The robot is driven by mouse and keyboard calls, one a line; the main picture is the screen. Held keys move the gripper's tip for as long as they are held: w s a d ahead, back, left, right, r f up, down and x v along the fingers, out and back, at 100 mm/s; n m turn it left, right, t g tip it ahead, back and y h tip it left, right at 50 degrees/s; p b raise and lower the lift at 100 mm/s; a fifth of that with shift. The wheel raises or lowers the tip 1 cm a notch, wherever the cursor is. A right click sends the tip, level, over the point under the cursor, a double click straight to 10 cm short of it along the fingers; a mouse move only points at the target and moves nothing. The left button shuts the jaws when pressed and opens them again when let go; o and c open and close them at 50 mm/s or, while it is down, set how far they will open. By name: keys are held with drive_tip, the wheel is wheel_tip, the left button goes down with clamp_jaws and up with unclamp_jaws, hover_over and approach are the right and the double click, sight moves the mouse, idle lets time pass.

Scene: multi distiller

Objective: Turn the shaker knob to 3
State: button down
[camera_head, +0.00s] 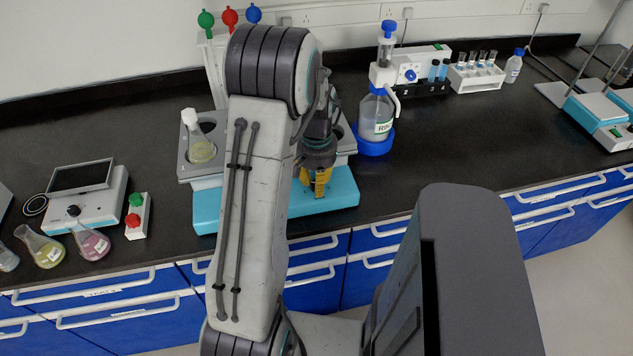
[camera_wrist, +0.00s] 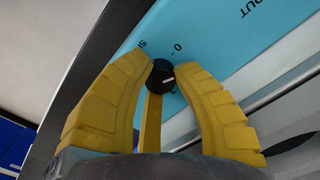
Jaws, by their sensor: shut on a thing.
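The shaker (camera_head: 235,213) is a turquoise-fronted unit with a grey top on the bench, partly hidden behind my arm. Its knob (camera_wrist: 161,77) is small and black with a white line, on the turquoise panel (camera_wrist: 205,35) in the wrist view. In the head view, my gripper (camera_head: 318,180) is at the shaker's front, and the knob is hidden there.
A flask (camera_head: 201,150) sits on the shaker's left side. A bottle on a blue base (camera_head: 375,143) stands close to the right. A red-and-green button box (camera_head: 137,215) and flasks (camera_head: 93,244) are at left. A tube rack (camera_head: 476,78) stands at the back right.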

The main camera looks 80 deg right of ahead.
drive_tip(key=shift+f+m, duration=0.1)
drive_tip(key=shift+m, duration=0.2)
drive_tip(key=shift+a+m+b, duration=0.1)
drive_tip(key=shift+m+b, duration=0.75)
drive_tip(key=shift+m, duration=1.85)
